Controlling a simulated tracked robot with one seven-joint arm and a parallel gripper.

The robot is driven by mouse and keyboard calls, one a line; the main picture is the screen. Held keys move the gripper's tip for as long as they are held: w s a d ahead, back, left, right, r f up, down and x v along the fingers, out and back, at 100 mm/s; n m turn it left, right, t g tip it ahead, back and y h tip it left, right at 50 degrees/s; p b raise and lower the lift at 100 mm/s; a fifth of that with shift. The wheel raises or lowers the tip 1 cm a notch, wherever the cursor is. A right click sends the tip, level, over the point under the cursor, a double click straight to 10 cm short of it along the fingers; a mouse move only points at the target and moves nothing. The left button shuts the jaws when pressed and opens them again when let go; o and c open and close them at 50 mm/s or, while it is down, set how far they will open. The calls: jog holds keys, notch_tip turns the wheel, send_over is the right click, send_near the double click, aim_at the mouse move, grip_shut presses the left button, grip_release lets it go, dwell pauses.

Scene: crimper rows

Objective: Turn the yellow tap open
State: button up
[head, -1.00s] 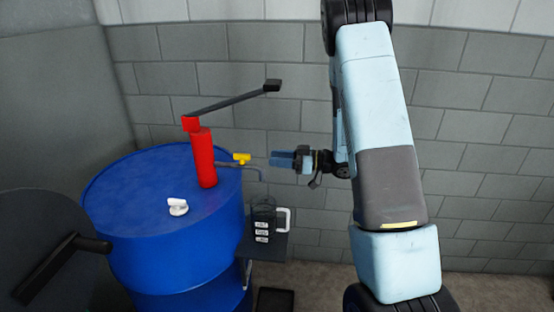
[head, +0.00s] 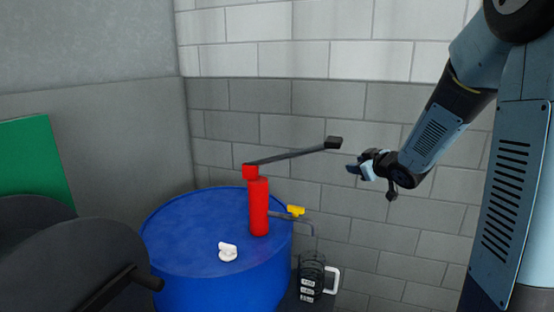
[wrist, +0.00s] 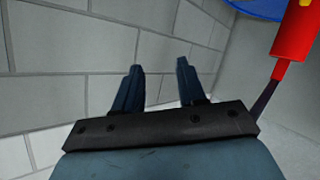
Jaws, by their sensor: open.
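The yellow tap (head: 296,211) sits on a thin grey spout pipe that comes out of the right side of a red pump (head: 258,208). The pump stands upright on a blue drum (head: 190,245). My gripper (head: 350,168) is in the air to the right of the tap and higher in the picture, apart from it and near the end of the pump's lever. In the wrist view my gripper (wrist: 155,80) shows two dark blue fingers spread apart with nothing between them. The red pump (wrist: 296,38) is at the top right there.
The pump's long dark lever (head: 295,155) reaches up to the right, close to my gripper. A clear measuring jug (head: 312,280) with a white handle stands below the spout. A white cap (head: 228,251) lies on the drum. A grey block wall (head: 390,235) is behind.

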jog(key=s+d+r+m+h, duration=0.3)
jog(key=s+r+m+h, duration=0.15)
jog(key=s, duration=0.25)
jog(key=s+a+m+g, duration=0.2)
jog(key=s+g, duration=0.2)
jog(key=s, duration=1)
jog(key=s+a+m+g, duration=0.1)
jog(key=s+a+g, duration=0.1)
jog(key=s, duration=1.2)
jog(key=shift+a+r+m+g, duration=0.25)
jog(key=shift+m+g, duration=0.1)
jog(key=shift+g, duration=0.55)
